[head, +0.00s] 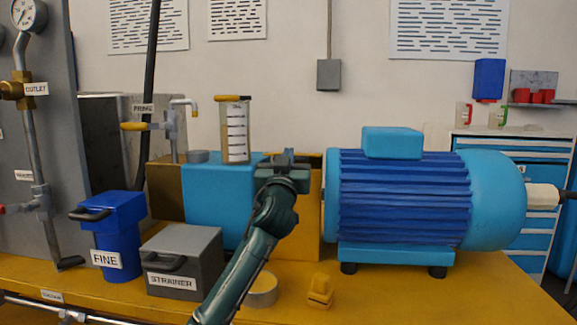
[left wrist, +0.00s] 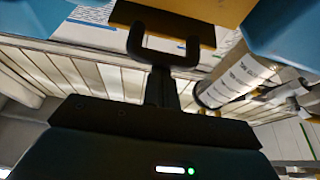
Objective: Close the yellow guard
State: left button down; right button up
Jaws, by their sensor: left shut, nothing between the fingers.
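The yellow guard (head: 309,215) stands upright between the light blue housing (head: 215,200) and the motor. My left arm covers part of it. In the left wrist view a yellow-brown panel of the guard (left wrist: 205,32) shows at the top, with a dark U-shaped handle (left wrist: 165,60) in front. My left gripper (head: 289,155) is in front of the guard, near its upper edge. Its shut fingers (left wrist: 162,85) point at the handle, with nothing between them. I cannot tell whether they touch it. My right gripper is not in view.
The ribbed blue motor (head: 400,195) stands close on the right. A small yellow block (head: 320,290) and a round tin (head: 262,292) are on the yellow bench. The grey strainer box (head: 180,260) and blue FINE vessel (head: 118,240) stand left. The front right bench is clear.

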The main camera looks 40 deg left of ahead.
pick_arm(q)
jog(key=shift+t, duration=0.4)
jog(key=f+b, duration=0.4)
jog(key=shift+s+d, duration=0.2)
jog(key=shift+s, duration=0.05)
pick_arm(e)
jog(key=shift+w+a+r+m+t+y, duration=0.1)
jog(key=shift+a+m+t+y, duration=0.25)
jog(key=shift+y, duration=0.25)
